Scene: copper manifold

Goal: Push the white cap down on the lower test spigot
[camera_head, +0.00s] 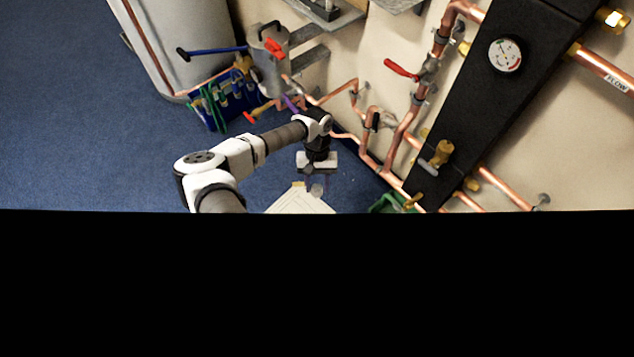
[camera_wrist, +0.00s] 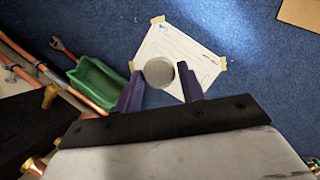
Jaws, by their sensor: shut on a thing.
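My gripper (camera_wrist: 159,78) is shut on a round, pale grey-white cap (camera_wrist: 159,72), held between the tips of its two purple fingers. In the head view my gripper (camera_head: 316,186) points down, and the cap (camera_head: 317,190) shows small and pale at its tips. Below the cap, a taped white paper sheet (camera_wrist: 182,48) lies on the blue floor; the cap appears apart from it. Brass fittings (camera_head: 437,155) sit on the black manifold panel, to the right of my gripper. I cannot tell which fitting is the lower test spigot.
Copper pipes (camera_head: 404,135) with a red lever (camera_head: 401,69) run along the wall right of my arm. A green tray (camera_wrist: 97,85) and a red wrench (camera_wrist: 62,47) lie on the floor by the pipes. A blue tool bag (camera_head: 235,105) stands behind. The lower head view is black.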

